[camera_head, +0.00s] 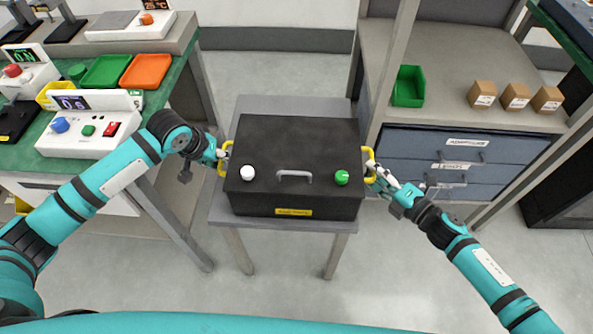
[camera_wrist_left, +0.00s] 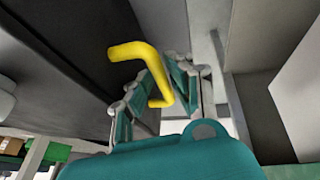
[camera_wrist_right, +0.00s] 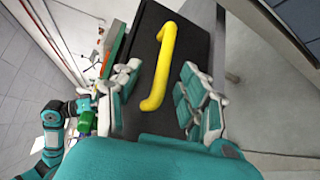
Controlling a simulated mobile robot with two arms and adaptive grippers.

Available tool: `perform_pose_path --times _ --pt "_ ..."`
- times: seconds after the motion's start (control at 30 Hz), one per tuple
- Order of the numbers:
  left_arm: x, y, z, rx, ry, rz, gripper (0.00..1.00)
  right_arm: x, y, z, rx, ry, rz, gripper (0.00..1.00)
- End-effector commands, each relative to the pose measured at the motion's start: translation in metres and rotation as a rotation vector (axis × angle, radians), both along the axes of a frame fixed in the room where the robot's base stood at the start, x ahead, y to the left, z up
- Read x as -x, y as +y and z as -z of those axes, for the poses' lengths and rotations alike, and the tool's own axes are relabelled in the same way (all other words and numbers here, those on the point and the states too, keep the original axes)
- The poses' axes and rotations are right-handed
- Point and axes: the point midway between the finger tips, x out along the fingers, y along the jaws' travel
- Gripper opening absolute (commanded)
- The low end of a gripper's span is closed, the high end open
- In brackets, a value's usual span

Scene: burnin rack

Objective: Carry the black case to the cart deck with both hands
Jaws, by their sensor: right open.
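The black case (camera_head: 290,150) rests flat on a small grey table (camera_head: 222,205). It has a grey lid handle, a white knob (camera_head: 247,173), a green knob (camera_head: 342,177) and a yellow handle on each side. My left gripper (camera_head: 222,155) is at the left handle; in the left wrist view its fingers converge on this yellow handle (camera_wrist_left: 152,65). My right gripper (camera_head: 377,177) is at the right handle; in the right wrist view its fingers are apart on either side of this yellow handle (camera_wrist_right: 160,70). I cannot identify a separate cart deck.
A green-topped bench (camera_head: 55,165) with instruments and trays stands at left. At right, a shelf unit (camera_head: 440,105) holds a green bin (camera_head: 409,86) and small cardboard boxes (camera_head: 515,96) above blue drawers (camera_head: 450,155). Open floor (camera_head: 295,275) lies in front of the table.

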Motion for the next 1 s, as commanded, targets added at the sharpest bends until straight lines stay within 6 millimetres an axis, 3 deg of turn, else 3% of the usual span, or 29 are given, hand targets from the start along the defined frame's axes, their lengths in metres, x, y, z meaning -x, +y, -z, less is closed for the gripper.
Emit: perform_pose_path --times 0.4,0.53,0.7,1.0 --pt "-0.0025 -0.0007 0.0053 -0.001 -0.001 -0.001 0.18 -0.0042 0.0044 0.0009 0.0 0.0 -0.001 0.41" --pt "-0.0025 -0.0007 0.0052 -0.001 -0.001 -0.001 0.01 -0.0042 0.0042 0.0009 0.0 0.0 -0.001 0.24" --pt "-0.0026 -0.0008 0.005 -0.001 -0.001 -0.001 0.0 -0.0041 0.0042 0.0007 0.0 0.0 -0.001 0.01" --pt "-0.0025 -0.0009 0.0049 0.0 -0.001 0.001 0.0 -0.0045 0.0043 -0.0005 0.0 -0.003 -0.002 0.0"
